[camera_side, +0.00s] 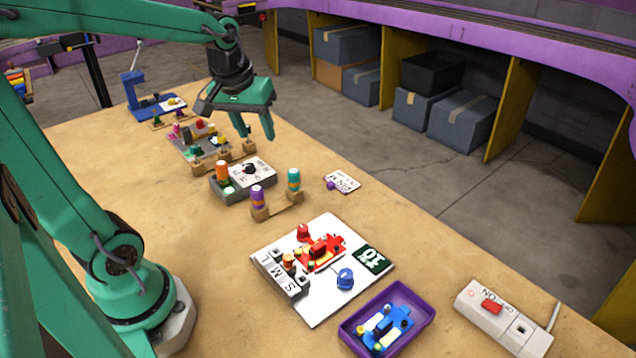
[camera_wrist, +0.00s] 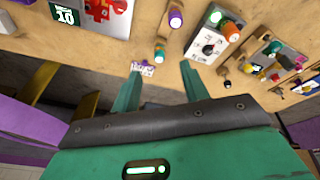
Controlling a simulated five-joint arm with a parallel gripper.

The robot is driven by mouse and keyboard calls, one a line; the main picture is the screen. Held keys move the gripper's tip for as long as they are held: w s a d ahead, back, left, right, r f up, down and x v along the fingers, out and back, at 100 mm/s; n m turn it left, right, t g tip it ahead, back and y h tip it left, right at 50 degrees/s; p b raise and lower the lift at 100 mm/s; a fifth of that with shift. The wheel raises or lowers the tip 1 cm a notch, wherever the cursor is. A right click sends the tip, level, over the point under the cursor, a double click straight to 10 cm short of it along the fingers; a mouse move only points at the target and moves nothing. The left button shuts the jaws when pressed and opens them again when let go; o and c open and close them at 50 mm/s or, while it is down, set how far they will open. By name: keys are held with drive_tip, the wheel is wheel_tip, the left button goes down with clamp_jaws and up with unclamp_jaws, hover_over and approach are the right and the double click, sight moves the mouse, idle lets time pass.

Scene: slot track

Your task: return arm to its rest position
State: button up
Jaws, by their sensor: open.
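My gripper (camera_side: 258,134) is raised above the far part of the table, with its fingers apart and nothing between them. In the wrist view my gripper (camera_wrist: 158,80) also shows two spread green fingers, with the small white card (camera_wrist: 145,69) beyond them on the table. My green arm reaches from its base at the lower left of the side view, up and across the top. The gripper touches nothing that I can see.
Below are a grey dial box (camera_side: 243,178), a wooden stand with purple and teal pegs (camera_side: 281,211), and a white board with a red piece (camera_side: 322,270). A purple tray (camera_side: 424,301) holds a blue piece. A power strip (camera_side: 503,317) lies at the right.

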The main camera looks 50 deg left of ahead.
drive_tip(key=s+d+r+m+t, duration=0.1)
drive_tip(key=s+d+m+t, duration=0.1)
drive_tip(key=s+d+m, duration=0.4)
drive_tip(key=shift+s+d+m+t+h, duration=0.35)
drive_tip(key=shift+s+d, duration=0.8)
drive_tip(key=shift+s, duration=0.45)
